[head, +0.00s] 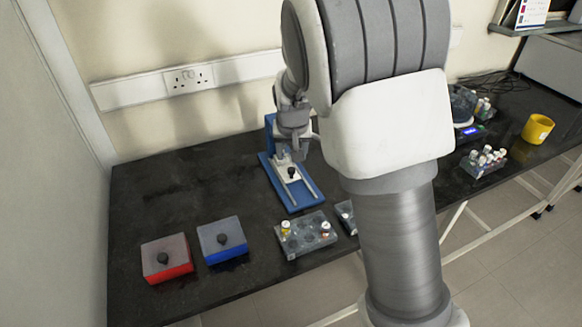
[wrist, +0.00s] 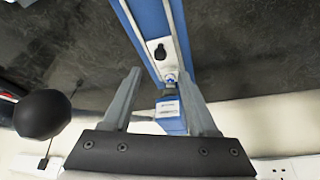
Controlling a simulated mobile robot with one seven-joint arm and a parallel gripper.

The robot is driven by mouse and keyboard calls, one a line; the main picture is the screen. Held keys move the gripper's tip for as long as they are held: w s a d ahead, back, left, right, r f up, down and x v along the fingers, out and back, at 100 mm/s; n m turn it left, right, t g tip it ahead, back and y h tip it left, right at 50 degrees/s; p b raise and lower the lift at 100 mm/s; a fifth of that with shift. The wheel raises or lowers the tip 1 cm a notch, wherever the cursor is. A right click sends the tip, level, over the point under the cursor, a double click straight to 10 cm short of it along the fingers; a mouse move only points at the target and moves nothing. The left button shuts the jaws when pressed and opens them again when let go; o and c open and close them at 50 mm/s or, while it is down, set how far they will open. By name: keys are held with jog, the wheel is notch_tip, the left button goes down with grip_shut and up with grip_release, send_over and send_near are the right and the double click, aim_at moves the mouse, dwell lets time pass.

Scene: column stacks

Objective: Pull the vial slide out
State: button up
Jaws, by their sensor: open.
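The vial slide (head: 285,168) is a small white carriage with a black knob (head: 291,172). It sits on the rails of a blue stand (head: 292,205), towards its back end. My gripper (head: 290,154) is at the back part of the stand, close to the slide. In the wrist view my gripper (wrist: 159,75) has its two fingers apart, with nothing held between them. A blue block with a white label (wrist: 171,116) shows beyond the gap.
A large black ball (wrist: 42,114) is close at the left of the wrist view. Red (head: 167,259) and blue (head: 222,240) boxes with black knobs stand front left. A vial rack (head: 307,236) stands in front of the stand. A yellow cup (head: 537,129) is far right. The back-left table is clear.

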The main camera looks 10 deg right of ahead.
aim_at(292, 170)
jog(key=b+x, duration=0.1)
jog(key=x, duration=0.7)
jog(key=shift+w+f, duration=0.1)
jog(key=shift+f, duration=0.15)
grip_shut()
dwell(1.1)
